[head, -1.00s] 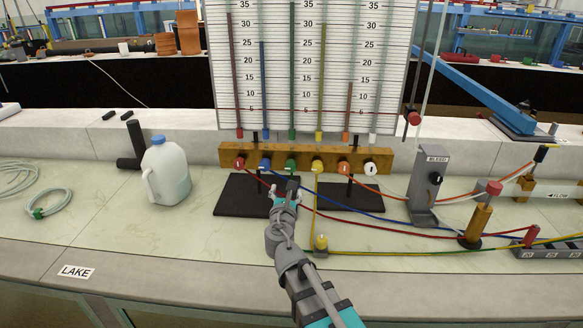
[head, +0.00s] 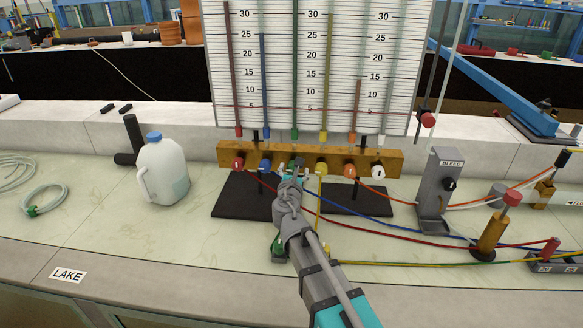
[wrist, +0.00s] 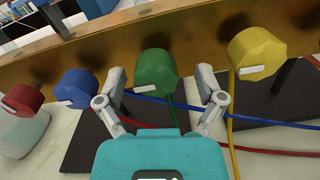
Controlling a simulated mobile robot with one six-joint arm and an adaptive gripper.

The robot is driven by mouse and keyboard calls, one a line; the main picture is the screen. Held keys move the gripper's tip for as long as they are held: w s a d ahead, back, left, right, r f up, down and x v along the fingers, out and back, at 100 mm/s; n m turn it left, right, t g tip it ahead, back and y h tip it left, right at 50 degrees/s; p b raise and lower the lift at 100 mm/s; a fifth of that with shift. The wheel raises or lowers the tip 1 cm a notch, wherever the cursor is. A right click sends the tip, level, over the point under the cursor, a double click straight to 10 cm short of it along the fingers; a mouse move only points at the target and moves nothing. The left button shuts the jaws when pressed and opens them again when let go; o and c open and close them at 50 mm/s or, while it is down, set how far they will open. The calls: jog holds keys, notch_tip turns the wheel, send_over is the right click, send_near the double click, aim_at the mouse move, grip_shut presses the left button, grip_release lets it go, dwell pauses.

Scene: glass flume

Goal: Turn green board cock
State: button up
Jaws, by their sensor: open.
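The green board cock (wrist: 156,70) is a round green knob with a white mark on its lower face, on the front of the brass manifold bar (wrist: 110,48). My gripper (wrist: 161,76) is open, with one finger on each side of the green cock in the wrist view. Whether a finger touches it I cannot tell. In the head view my gripper (head: 291,166) reaches the bar (head: 228,153) and largely covers the green cock.
A blue cock (wrist: 76,88) and a red cock (wrist: 22,99) sit to the left, and a yellow cock (wrist: 257,52) to the right. Coloured tubes run below the bar over black base plates (head: 243,208). A plastic jug (head: 163,172) stands at left.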

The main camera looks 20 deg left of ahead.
jog(key=shift+w+a, duration=0.1)
jog(key=shift+w, duration=0.05)
jog(key=shift+a, duration=0.15)
jog(key=c, duration=1)
jog(key=shift+s+a, duration=0.2)
jog(key=shift+s, duration=0.05)
jog(key=shift+c, duration=0.6)
jog(key=shift+w+d, duration=0.1)
jog(key=shift+d, duration=0.1)
